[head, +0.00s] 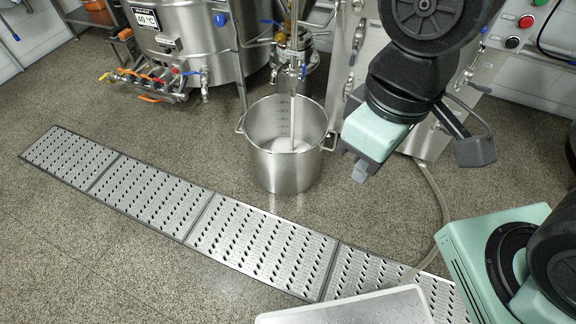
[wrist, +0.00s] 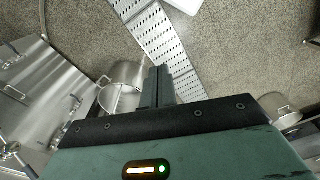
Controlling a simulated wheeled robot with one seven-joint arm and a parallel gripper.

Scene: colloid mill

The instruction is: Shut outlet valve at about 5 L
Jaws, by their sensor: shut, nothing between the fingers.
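White liquid (head: 289,146) covers the pot's bottom, below most of the inner level marks, whose figures are too small to read. The pot also shows in the wrist view (wrist: 125,73). My gripper (head: 353,167) is shut and empty, right of the pot and apart from it and the valve; its fingers show in the wrist view (wrist: 158,88).
A steel tank (head: 185,45) with several coloured valves (head: 150,80) stands at the left. A perforated floor drain (head: 215,225) crosses the floor in front of the pot. A hose (head: 437,200) lies at the right. A white tray or lid (head: 350,308) is at the front.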

